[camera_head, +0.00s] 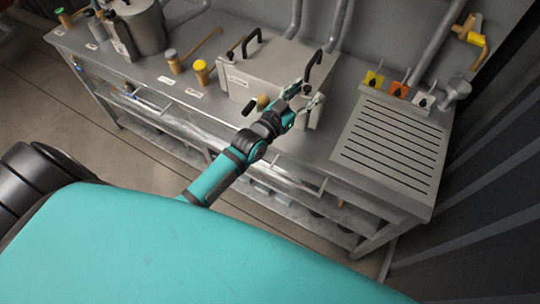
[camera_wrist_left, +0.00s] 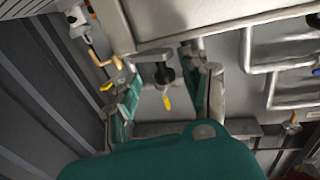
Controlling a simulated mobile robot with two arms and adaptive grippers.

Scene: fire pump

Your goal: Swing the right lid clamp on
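The grey metal box with a flat lid (camera_head: 275,70) stands on the workbench, with black handles on top. My left gripper (camera_head: 306,94) reaches the box's front right corner with its fingers spread. In the left wrist view my left gripper (camera_wrist_left: 177,68) is open, one finger on each side of a dark part with a yellow tip (camera_wrist_left: 166,101). I see no contact with it. I cannot tell whether this part is the right lid clamp; in the head view the gripper covers much of that corner. My right gripper is not in view.
A slotted grille (camera_head: 390,145) lies right of the box. Yellow, orange and white knob plates (camera_head: 398,90) stand behind it. A yellow-capped canister (camera_head: 202,72) and a metal pot (camera_head: 140,25) stand left. Vertical pipes (camera_head: 340,25) run up the back wall.

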